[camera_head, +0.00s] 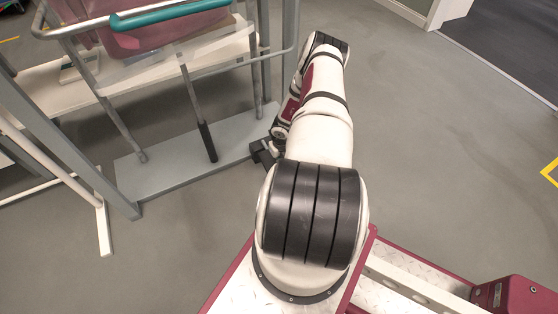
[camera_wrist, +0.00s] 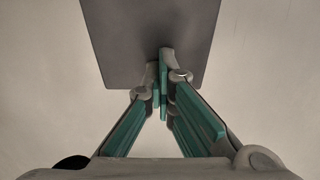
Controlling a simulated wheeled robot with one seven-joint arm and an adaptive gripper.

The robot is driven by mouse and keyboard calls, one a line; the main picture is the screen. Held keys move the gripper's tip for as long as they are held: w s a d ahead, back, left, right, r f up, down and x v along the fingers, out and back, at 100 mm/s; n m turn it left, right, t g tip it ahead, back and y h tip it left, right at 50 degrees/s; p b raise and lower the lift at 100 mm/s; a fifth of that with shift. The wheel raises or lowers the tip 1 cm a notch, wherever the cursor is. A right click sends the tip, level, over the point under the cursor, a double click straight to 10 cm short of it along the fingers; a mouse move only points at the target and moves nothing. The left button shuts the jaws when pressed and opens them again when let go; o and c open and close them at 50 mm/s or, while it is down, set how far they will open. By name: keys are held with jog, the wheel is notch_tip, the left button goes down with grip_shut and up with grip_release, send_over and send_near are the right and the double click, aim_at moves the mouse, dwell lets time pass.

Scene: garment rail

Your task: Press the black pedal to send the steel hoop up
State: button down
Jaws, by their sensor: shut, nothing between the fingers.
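The black pedal (camera_head: 262,157) shows as a dark piece at the right end of the grey base, partly hidden by my arm. In the wrist view a flat dark grey plate (camera_wrist: 140,35), which looks like the pedal, lies under my fingertips. My gripper (camera_wrist: 161,80) is shut and empty, its teal-padded fingers together over the plate's near edge. I cannot tell whether they touch it. In the head view my arm mostly hides the gripper. The steel hoop (camera_head: 72,27) is a bent tube with a teal sleeve at the upper left, in front of a pink seat-like shape.
The grey base (camera_head: 180,165) carries upright posts and a rod with a black sleeve (camera_head: 207,142), close left of my arm. A white-legged stand (camera_head: 103,225) is at the left.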

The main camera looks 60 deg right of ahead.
jog(key=shift+s+a+f, duration=0.2)
jog(key=shift+a+f, duration=0.05)
notch_tip(320, 180, up, 14)
jog(key=s+a+p, duration=0.1)
jog(key=s+p, duration=0.1)
jog(key=p, duration=0.5)
jog(key=shift+s+a+p, duration=0.25)
jog(key=shift+s+p, duration=0.1)
jog(key=shift+d, duration=0.1)
